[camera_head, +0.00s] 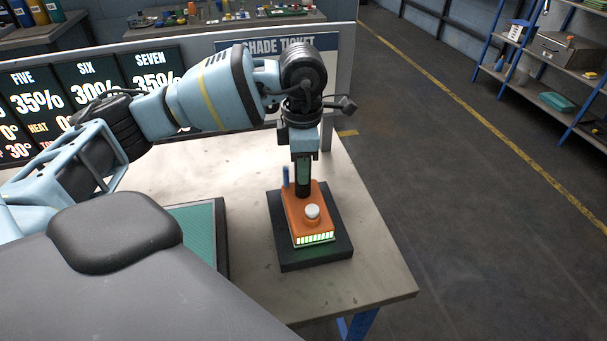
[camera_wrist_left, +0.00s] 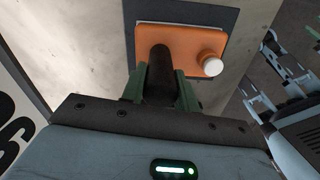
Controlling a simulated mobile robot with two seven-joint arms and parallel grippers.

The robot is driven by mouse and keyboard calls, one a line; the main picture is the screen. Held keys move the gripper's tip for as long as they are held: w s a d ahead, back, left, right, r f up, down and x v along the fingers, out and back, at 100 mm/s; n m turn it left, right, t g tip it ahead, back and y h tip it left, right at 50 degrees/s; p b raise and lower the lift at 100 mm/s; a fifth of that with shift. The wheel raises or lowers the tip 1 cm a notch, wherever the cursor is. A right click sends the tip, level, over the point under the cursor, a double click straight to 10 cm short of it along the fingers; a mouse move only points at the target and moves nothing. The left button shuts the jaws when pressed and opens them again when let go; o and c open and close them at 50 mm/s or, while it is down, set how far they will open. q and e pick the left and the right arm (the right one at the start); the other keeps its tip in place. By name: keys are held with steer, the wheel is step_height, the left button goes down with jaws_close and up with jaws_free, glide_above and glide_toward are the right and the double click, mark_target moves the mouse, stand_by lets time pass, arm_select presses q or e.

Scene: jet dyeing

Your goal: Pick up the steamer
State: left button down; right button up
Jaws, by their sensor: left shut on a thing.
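The steamer (camera_head: 306,203) is an orange block with a white knob on top, a row of green lights on its front edge and a dark upright handle (camera_wrist_left: 161,72). It is on or just over a black square base (camera_head: 317,256) near the table's right side; I cannot tell if there is a gap. In the left wrist view the orange body (camera_wrist_left: 187,42) lies beyond the fingers. My left gripper (camera_head: 303,178) points down from above, its green fingers shut around the dark handle. My right gripper is not in view.
The pale table (camera_head: 381,283) has a teal-topped tray (camera_head: 221,238) left of the base. A panel with a shade ticket sign (camera_head: 335,42) and number boards stands behind. Open floor (camera_head: 470,220) and blue-framed shelves (camera_head: 560,55) lie to the right.

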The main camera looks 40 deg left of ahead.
arm_select(q)
steer(key=shift+r, duration=1.8)
steer(key=s+d, duration=0.3)
steer(key=s, duration=0.4)
steer(key=s+d+r, duration=0.1)
steer(key=s+d, duration=0.3)
steer(key=s, duration=0.3)
steer(key=shift+s+r+b, duration=0.15)
steer(key=shift+s+b, duration=0.05)
steer(key=shift+b, duration=0.1)
